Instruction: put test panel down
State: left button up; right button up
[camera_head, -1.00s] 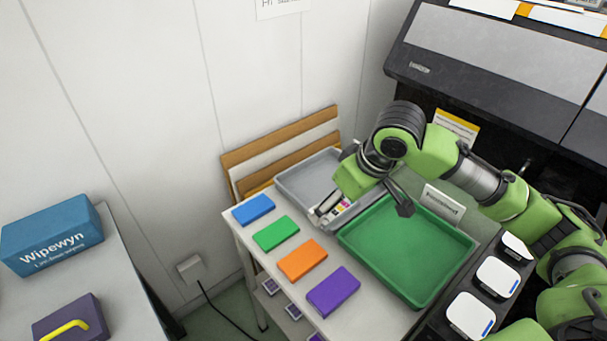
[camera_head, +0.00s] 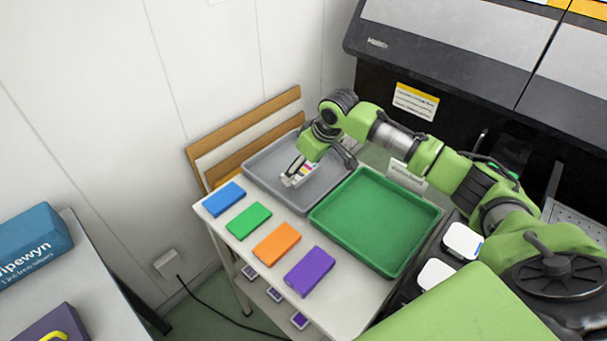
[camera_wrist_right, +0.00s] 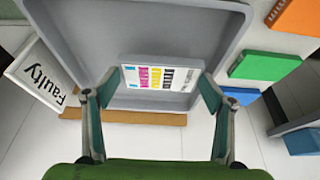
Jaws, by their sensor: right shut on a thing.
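The test panel (camera_head: 302,172) is a small white card with coloured print bars. It is in my right gripper (camera_head: 298,174), over the grey tray (camera_head: 272,164). In the right wrist view the panel (camera_wrist_right: 160,78) sits between the fingertips of the right gripper (camera_wrist_right: 157,88), with the grey tray (camera_wrist_right: 130,32) behind it. I cannot tell whether the panel touches the tray floor. My left gripper is not in view.
A green tray (camera_head: 375,222) stands right of the grey one. Blue (camera_head: 223,199), green (camera_head: 249,218), orange (camera_head: 277,243) and purple (camera_head: 309,272) blocks line the table's front edge. A "Faulty" sign (camera_wrist_right: 40,76) shows by the grey tray. A dark machine (camera_head: 450,60) stands behind.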

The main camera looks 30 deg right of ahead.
aim_at(305, 173)
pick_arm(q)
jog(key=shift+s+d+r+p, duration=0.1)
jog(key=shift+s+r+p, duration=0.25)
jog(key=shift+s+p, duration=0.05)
pick_arm(e)
jog(key=shift+w+d+f, duration=0.1)
jog(key=shift+w+f, duration=0.05)
jog(key=shift+f, duration=1.6)
jog(key=shift+f, duration=0.15)
jog(key=o, duration=1.2)
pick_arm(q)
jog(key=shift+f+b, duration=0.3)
pick_arm(e)
jog(key=v, duration=1.2)
jog(key=shift+r, duration=0.25)
